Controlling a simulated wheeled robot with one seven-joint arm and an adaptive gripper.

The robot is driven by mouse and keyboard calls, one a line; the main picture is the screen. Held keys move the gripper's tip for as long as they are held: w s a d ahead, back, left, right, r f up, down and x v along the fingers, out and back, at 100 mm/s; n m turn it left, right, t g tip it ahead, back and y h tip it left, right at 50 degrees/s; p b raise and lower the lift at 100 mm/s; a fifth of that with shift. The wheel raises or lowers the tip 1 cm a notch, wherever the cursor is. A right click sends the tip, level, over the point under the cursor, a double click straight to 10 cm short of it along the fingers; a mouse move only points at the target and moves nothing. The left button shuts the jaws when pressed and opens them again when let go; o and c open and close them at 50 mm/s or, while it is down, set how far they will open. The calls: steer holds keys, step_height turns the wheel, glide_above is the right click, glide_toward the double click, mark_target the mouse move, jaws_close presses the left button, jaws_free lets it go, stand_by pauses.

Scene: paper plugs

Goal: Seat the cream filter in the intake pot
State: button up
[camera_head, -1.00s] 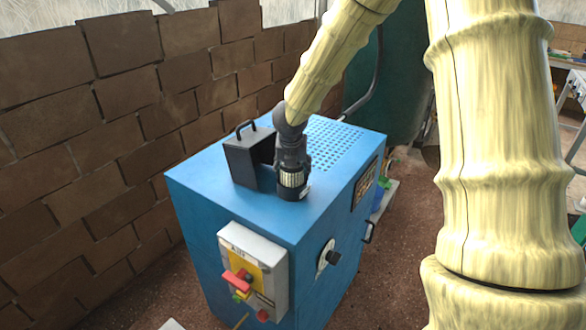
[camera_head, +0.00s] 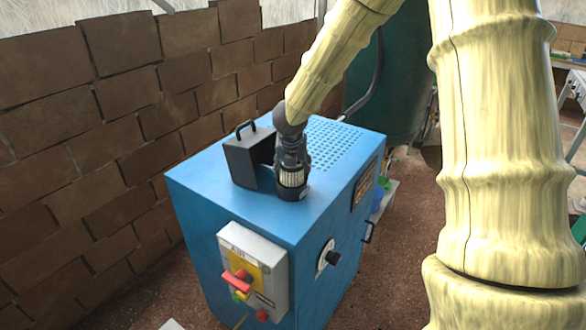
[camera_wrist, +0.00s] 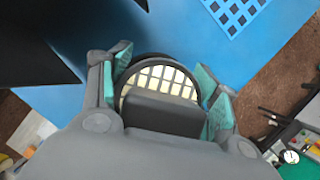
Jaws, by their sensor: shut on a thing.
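The cream filter (camera_head: 291,179) is a short ribbed cylinder held upright below my gripper (camera_head: 292,162) on top of the blue cabinet. Its lower end is at a short black round pot (camera_head: 292,195), the intake pot. I cannot tell how deep it sits in the pot. In the wrist view the filter (camera_wrist: 160,77) shows as a cream face with a dark grid, inside a dark ring. My gripper (camera_wrist: 165,95) is shut on it, with teal pads on both sides. Its near part is hidden by the gripper.
A black box-shaped cover with a handle (camera_head: 244,157) stands close to the left of my gripper on the blue cabinet (camera_head: 220,205). Perforated holes (camera_head: 335,140) lie behind. A grey switch box (camera_head: 245,257) is on the front. A brick wall (camera_head: 90,150) is at left.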

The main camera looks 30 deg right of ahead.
steer(key=shift+s+a+f+b, duration=0.1)
steer(key=shift+s+f+b, duration=0.05)
steer(key=shift+f+b, duration=0.15)
stand_by(4.8)
steer(key=shift+r, duration=0.1)
stand_by(0.4)
steer(key=o, duration=1.1)
steer(key=shift+r, duration=0.1)
steer(key=shift+r, duration=0.1)
steer(key=shift+r+p, duration=2.45)
steer(key=shift+r, duration=0.25)
